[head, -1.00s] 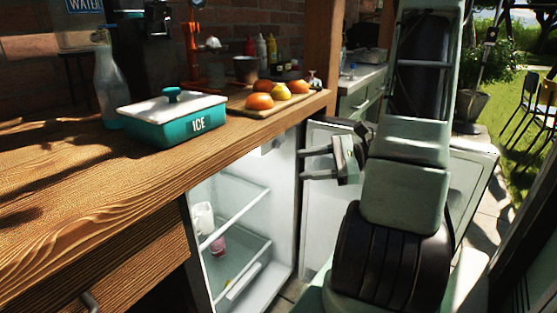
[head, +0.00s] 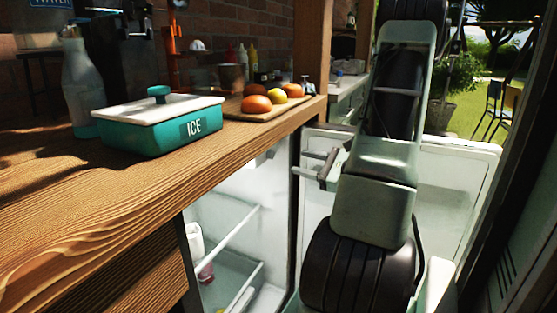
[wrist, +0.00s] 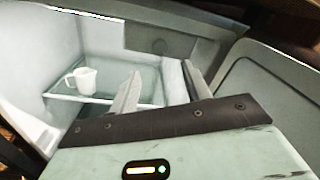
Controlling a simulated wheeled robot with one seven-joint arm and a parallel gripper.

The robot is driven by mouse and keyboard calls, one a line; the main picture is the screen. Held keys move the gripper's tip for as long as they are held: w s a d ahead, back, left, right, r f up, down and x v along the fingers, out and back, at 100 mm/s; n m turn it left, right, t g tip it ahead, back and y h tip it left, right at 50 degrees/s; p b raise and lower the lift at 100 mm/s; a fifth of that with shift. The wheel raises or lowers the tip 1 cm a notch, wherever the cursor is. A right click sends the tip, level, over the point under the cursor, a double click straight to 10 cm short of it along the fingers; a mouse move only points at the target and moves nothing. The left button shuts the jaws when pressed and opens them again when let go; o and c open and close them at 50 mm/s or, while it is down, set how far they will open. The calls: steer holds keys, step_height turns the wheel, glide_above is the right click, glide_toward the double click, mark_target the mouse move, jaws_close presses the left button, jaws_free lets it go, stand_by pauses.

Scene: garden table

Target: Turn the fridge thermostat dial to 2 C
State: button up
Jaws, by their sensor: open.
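The fridge (head: 272,195) stands open under the wooden counter, its pale inside lit. In the wrist view a faint round grey disc (wrist: 159,46) sits on a grey panel inside the fridge. It may be the thermostat dial; its marks and setting are too small and dim to read. My gripper (head: 305,164) is at the fridge opening, fingers pointing left into it. In the wrist view my gripper (wrist: 161,70) is open and empty, its two fingers apart below the disc and not visibly touching anything. In the head view I cannot make out the dial.
The open fridge door (head: 455,185) stands behind and right of my arm. Inside, a white jug (wrist: 80,80) stands on a glass shelf (wrist: 105,101). The counter edge (head: 250,150) overhangs the fridge, with a teal ice box (head: 155,135) and a fruit board (head: 240,113) on top.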

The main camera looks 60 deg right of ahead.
mark_target(273, 155)
steer(key=w+b, duration=0.1)
steer(key=w, duration=0.7)
steer(key=shift+w, duration=0.3)
steer(key=c, duration=1)
